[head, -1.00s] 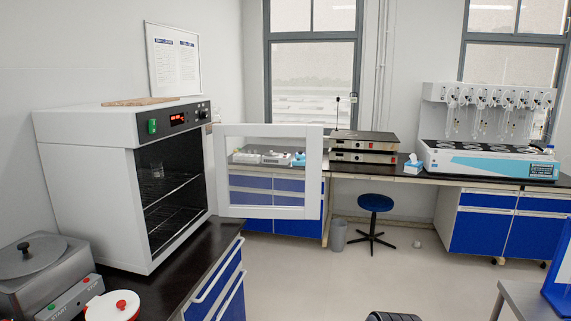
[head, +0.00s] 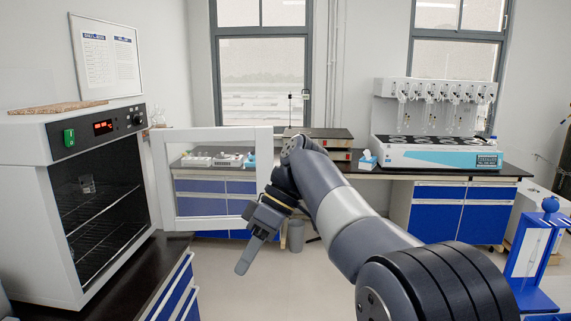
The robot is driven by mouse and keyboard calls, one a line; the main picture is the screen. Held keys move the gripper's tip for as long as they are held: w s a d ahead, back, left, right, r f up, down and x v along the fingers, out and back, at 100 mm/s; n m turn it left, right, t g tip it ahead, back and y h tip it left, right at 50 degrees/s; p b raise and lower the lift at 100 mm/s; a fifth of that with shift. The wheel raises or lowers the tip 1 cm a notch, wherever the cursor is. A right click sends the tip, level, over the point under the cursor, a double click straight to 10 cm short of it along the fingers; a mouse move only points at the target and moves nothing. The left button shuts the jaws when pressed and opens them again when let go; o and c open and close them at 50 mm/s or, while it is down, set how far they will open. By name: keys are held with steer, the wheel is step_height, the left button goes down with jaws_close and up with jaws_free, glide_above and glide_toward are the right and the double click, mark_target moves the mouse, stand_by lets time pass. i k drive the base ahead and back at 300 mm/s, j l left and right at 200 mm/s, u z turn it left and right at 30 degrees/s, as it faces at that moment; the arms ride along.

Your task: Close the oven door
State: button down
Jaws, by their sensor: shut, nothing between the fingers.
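The white oven (head: 32,200) stands on the dark counter at the left, with its dark inside and wire racks showing. A small glass beaker (head: 87,183) sits on a rack inside. Its white-framed door (head: 222,134) with a clear window stands wide open, hinged at the oven's right side and reaching out to the right. My gripper (head: 243,266) is shut and empty, pointing down and left.
The oven's dark counter (head: 140,270) with blue drawers runs along the left. A back bench carries stacked hotplates (head: 330,140) and a multi-place distiller (head: 440,152). A blue stand (head: 535,250) is at the right. Open floor (head: 300,280) lies in front of the door.

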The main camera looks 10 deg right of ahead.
mark_target(206, 177)
steer(key=i+l+z, duration=0.1)
steer(key=i+z, duration=0.35)
steer(key=i, duration=1.15)
